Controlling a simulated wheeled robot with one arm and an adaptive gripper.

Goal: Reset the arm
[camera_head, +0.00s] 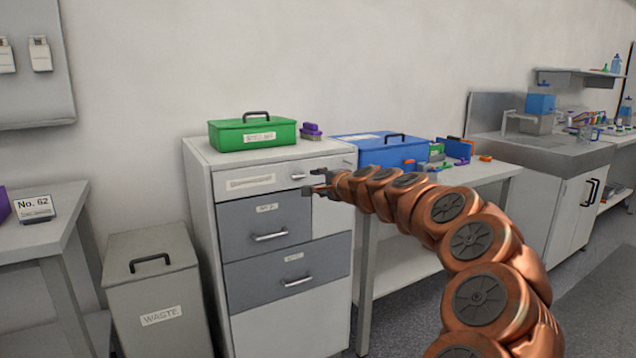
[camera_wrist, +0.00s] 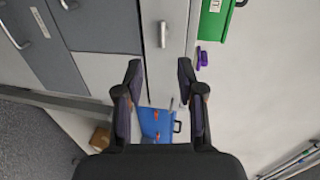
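My copper-coloured arm reaches from the lower right of the head view toward the drawer cabinet (camera_head: 205,200). My gripper (camera_head: 308,181) is at its end, in front of the cabinet's top drawer (camera_head: 262,181) near that drawer's handle. In the wrist view my gripper (camera_wrist: 160,80) has its two dark fingers spread apart with nothing between them. The top drawer's handle (camera_wrist: 163,34) shows beyond the fingertips in the wrist view, apart from them. The drawers look shut.
A green box (camera_head: 252,132) and a purple item (camera_head: 311,131) stand on the cabinet. A blue box (camera_head: 380,150) is on the bench to the right. A waste bin (camera_head: 155,290) stands left of the cabinet. A sink unit (camera_head: 550,160) is at the far right.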

